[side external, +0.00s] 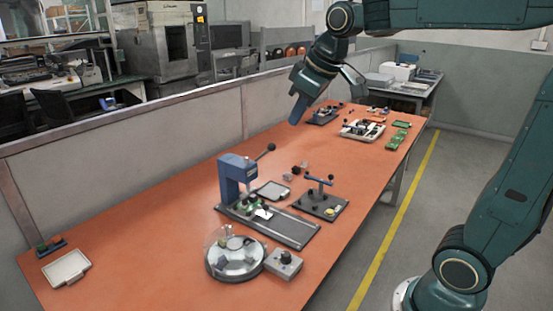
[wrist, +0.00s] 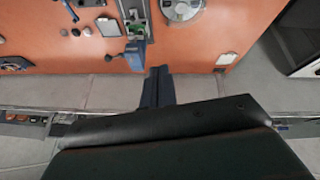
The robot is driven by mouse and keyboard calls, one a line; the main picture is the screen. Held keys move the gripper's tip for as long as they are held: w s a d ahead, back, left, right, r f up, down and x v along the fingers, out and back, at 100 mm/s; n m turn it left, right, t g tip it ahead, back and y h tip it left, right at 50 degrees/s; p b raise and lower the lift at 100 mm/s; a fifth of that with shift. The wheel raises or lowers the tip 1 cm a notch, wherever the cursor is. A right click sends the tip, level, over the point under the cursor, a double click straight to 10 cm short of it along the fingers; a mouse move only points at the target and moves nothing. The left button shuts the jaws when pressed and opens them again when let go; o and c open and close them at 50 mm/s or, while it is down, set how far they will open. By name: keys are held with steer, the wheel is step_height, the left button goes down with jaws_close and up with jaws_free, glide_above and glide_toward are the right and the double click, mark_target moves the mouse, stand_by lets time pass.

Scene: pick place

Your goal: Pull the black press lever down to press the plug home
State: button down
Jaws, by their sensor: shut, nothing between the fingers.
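The blue press (side external: 236,178) stands upright on a dark base plate on the orange bench. Its black press lever (side external: 263,153) slants up and to the right, ending in a ball knob. In the wrist view the blue press (wrist: 138,56) is at upper centre, with the lever knob (wrist: 108,57) to its left. My gripper (side external: 293,122) is shut and empty, raised above the bench, up and to the right of the knob and apart from it. Its fingers also show in the wrist view (wrist: 159,72). The plug cannot be made out among small parts under the press.
A round clear-covered dish (side external: 235,262), a grey box with a knob (side external: 284,262) and a dark clamp fixture (side external: 322,203) stand near the press. A small tray (side external: 272,190) lies beside it. A low partition (side external: 120,165) runs along the bench's far edge.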

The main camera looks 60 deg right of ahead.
steer(key=w+d+f+n, duration=0.1)
steer(key=w+d+f, duration=0.2)
steer(key=w+d, duration=0.5)
steer(key=w+d+f+n, duration=0.2)
steer(key=w+d, duration=0.6)
steer(key=w, duration=0.5)
steer(key=shift+w+d+f+h, duration=0.15)
steer(key=shift+w+f+h, duration=0.2)
steer(key=shift+f, duration=0.5)
step_height(320, 180, down, 11)
steer(key=w+d, duration=0.1)
steer(key=d, duration=0.2)
steer(key=shift+w, duration=0.2)
steer(key=shift+s+f, duration=0.1)
